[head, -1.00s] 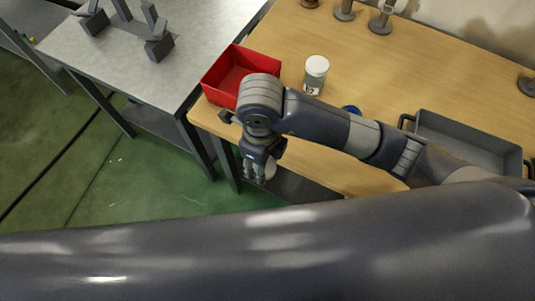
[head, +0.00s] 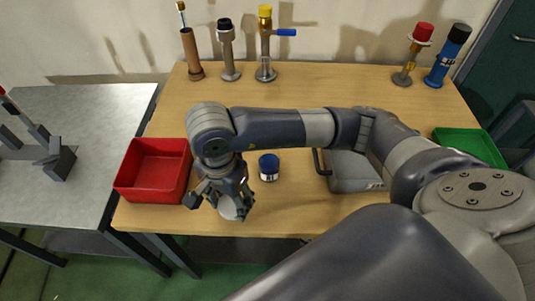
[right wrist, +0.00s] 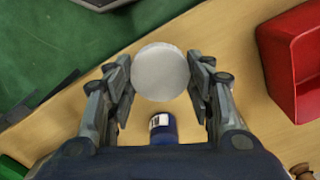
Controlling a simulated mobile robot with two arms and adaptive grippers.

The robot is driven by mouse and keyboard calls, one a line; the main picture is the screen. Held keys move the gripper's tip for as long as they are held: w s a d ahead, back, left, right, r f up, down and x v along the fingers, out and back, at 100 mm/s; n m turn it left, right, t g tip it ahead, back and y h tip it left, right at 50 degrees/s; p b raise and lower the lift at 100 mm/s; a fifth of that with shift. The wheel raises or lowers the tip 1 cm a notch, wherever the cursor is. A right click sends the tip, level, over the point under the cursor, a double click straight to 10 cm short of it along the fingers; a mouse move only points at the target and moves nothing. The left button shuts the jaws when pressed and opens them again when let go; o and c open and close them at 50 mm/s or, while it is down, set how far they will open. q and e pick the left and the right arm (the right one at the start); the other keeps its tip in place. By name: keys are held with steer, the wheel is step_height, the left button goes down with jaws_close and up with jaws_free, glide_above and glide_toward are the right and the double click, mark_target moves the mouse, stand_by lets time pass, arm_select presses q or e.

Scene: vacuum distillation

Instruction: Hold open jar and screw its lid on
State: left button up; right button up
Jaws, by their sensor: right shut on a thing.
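A small dark blue jar (head: 268,168) with a white label stands on the table just right of the gripper, and shows below the disc in the wrist view (right wrist: 163,128). My left gripper is out of view.
Several tall stands and bottles line the back. The wooden table (head: 330,90) is clear mid-back.

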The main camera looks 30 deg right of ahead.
steer(key=d+r+n, duration=0.6)
steer(key=d+n, duration=0.1)
steer(key=n, duration=0.5)
steer(key=shift+d+r, duration=0.25)
steer(key=shift+r, duration=0.05)
